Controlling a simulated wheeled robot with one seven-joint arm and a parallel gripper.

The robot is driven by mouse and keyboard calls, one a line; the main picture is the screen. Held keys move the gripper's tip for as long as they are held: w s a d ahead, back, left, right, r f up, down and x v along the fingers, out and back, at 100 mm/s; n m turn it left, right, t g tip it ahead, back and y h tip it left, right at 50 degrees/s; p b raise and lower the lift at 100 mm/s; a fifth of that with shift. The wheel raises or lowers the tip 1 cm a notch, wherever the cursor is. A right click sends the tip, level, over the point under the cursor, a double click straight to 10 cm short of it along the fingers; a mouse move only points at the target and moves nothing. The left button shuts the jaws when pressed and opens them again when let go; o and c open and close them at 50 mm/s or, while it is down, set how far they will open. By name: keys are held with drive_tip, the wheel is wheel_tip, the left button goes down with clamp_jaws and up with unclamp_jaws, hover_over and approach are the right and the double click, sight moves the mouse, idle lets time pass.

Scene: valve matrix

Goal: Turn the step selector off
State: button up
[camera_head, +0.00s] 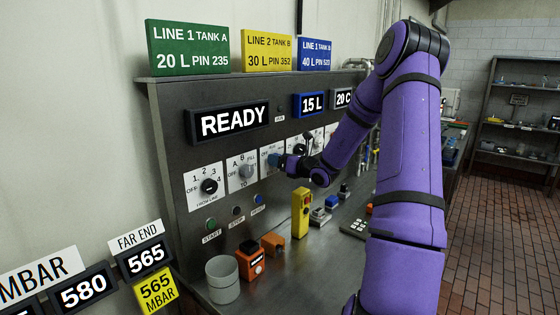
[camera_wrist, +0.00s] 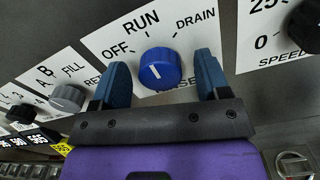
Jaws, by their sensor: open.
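The selector is a round blue knob (camera_wrist: 159,70) on a white plate (camera_wrist: 190,38) marked OFF, RUN and DRAIN, with a partly hidden word below. A short white line on the knob slants toward upper left; its exact setting is hard to tell. My gripper (camera_wrist: 162,68) is open, with one blue finger left of the knob and one right of it. Gaps show between knob and fingers in this view. In the head view my gripper (camera_head: 283,161) is at the panel and hides the knob.
A grey knob (camera_wrist: 67,97) marked A, B and FILL is to the left. A black SPEED knob (camera_wrist: 305,27) is to the right. Below the panel, a yellow box (camera_head: 300,212), an orange box (camera_head: 251,262) and a grey cup (camera_head: 222,280) stand on the bench.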

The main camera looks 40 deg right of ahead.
drive_tip(key=shift+w, duration=0.1)
drive_tip(key=c, duration=0.9)
drive_tip(key=shift+n, duration=0.5)
drive_tip(key=n, duration=0.8)
drive_tip(key=shift+a+n, duration=0.2)
drive_tip(key=shift+n, duration=0.2)
drive_tip(key=o, duration=0.9)
